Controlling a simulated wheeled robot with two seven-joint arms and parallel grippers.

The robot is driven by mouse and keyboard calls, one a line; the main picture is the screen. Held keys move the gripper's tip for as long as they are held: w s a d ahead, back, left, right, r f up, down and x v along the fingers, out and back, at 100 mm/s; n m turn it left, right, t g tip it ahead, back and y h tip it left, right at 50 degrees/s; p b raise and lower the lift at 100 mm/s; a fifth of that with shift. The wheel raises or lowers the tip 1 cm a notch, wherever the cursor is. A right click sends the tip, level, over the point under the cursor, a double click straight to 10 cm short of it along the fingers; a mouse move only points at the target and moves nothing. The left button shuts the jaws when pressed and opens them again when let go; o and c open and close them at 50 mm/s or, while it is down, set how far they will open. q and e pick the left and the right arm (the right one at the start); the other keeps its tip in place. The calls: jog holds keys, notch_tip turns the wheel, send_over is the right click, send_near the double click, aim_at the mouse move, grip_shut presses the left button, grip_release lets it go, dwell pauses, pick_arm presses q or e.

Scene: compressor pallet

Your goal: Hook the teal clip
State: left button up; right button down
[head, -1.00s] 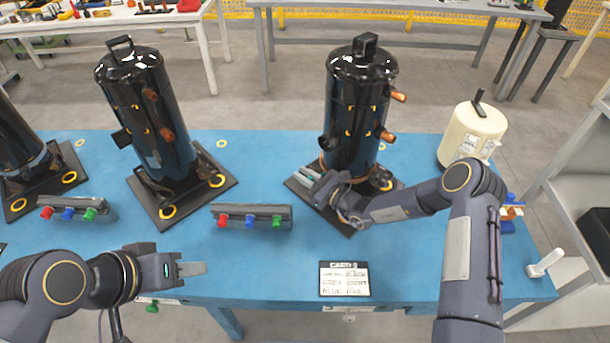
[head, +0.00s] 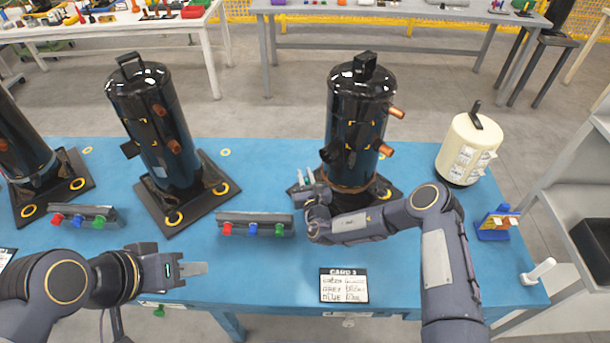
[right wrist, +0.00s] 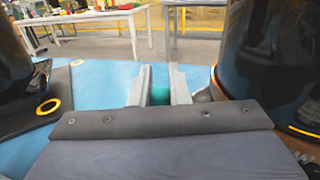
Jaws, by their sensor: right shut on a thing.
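My right gripper (head: 306,178) is at the front left corner of the right black compressor's base, with its fingers pointing away from me. In the right wrist view its two fingers (right wrist: 160,88) are shut on a small teal piece (right wrist: 160,95), which I take to be the teal clip. Most of it is hidden by the fingers and the wrist housing. The right black compressor (head: 357,125) stands upright on its dark base, close to the right of the gripper. My left gripper (head: 195,269) is over the front left of the table, seen side-on, with nothing visible in it.
The blue table (head: 270,180) also bears another black compressor (head: 160,130), a cream canister (head: 468,150), grey blocks with red, blue and green knobs (head: 255,225) and a written card (head: 344,286). A blue stand (head: 497,222) is at the right. Clear table lies between the compressors.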

jog(key=w+m+h, duration=0.1)
jog(key=m+h, duration=0.1)
jog(key=h, duration=0.1)
jog(key=w+d+m+h+p, duration=0.1)
jog(key=m+h, duration=0.1)
jog(key=h, duration=0.1)
jog(key=w+m+h, duration=0.1)
jog(key=m+h, duration=0.1)
jog(key=h, duration=0.1)
jog(key=shift+d+f, duration=0.15)
jog(key=shift+w+d+m+g+h+b, duration=0.2)
jog(key=shift+m+h, duration=0.2)
jog(key=shift+h, duration=0.25)
jog(key=shift+w+d+m+g+h+b, duration=0.1)
jog(key=shift+w+d+m+g+h, duration=0.1)
jog(key=shift+m+h, duration=0.35)
pick_arm(q)
jog(key=shift+r, duration=0.55)
pick_arm(e)
jog(key=shift+h, duration=0.3)
jog(key=shift+r, duration=0.25)
jog(key=c, duration=1.4)
grip_release()
jog(key=shift+c, duration=0.2)
pick_arm(q)
jog(key=shift+a, duration=0.1)
pick_arm(e)
jog(key=shift+o, duration=0.4)
jog(key=shift+w+f, duration=0.1)
jog(key=shift+d, duration=0.1)
